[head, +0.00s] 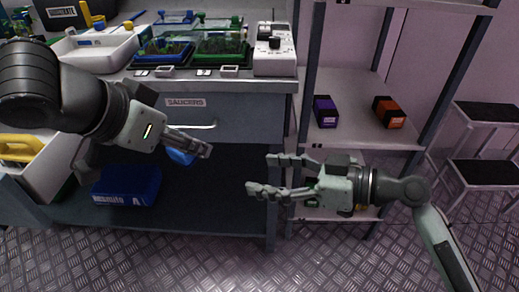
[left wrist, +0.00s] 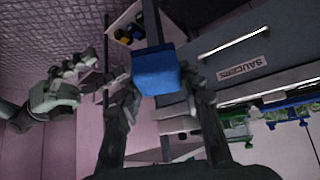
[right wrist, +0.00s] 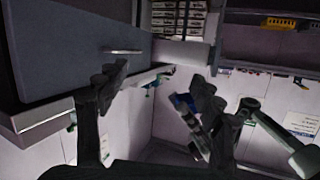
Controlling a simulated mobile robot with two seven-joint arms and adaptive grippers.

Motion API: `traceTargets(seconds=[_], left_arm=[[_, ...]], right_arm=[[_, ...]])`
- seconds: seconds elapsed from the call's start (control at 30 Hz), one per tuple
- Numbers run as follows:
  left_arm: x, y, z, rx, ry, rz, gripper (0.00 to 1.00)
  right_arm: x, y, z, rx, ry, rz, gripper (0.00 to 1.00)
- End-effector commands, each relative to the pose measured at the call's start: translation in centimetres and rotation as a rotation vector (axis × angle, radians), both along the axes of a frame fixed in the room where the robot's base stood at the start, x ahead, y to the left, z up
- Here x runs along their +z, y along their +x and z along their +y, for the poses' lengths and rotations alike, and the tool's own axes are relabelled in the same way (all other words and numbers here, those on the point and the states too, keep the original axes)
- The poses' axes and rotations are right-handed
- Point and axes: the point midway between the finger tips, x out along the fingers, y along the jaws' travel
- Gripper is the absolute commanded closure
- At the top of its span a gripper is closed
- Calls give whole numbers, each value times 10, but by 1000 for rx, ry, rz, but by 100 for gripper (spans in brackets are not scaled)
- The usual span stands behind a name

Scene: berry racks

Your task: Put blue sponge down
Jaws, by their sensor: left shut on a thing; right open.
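The blue sponge (left wrist: 155,71) is a small blue block between the fingers of my left gripper (left wrist: 160,100) in the left wrist view. In the head view the left gripper (head: 196,148) is in front of the drawer marked SAUCERS, and the sponge (head: 180,156) shows only partly behind and below its fingers. The left gripper is shut on the sponge, which is held in the air. My right gripper (head: 268,175) is open and empty, to the right of the left one. It also shows open in the right wrist view (right wrist: 150,90).
A workbench with a SAUCERS drawer (head: 240,118) stands ahead. Its lower shelf (head: 220,215) holds a blue bin (head: 128,186). Green and blue trays (head: 222,48) and a white device (head: 274,55) crowd the top. The rack's shelf (head: 350,133) at right holds purple (head: 326,112) and orange (head: 389,112) boxes.

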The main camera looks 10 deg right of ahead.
Motion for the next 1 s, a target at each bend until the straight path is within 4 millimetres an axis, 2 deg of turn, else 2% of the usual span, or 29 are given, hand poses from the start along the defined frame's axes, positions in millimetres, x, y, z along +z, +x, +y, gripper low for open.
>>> traceTargets(seconds=[0.03,0.1,0.2,0.3,0.47,0.57,0.8,1.0], left_arm=[[0,0,0,0,0,0,100],[0,0,0,0,0,0,100],[0,0,0,0,0,0,100],[0,0,0,0,0,0,100],[0,0,0,0,0,0,100],[0,0,0,0,0,0,100],[0,0,0,0,0,0,100],[0,0,0,0,0,0,100]], right_arm=[[23,-6,6,41,26,-50,33],[48,-15,13,91,62,-105,33],[73,-27,20,142,98,-162,33],[88,-34,24,173,120,-194,33],[94,-34,34,187,133,-208,33],[94,-28,47,187,135,-209,33],[91,-10,91,185,136,-208,33],[89,2,120,183,135,-205,33]])
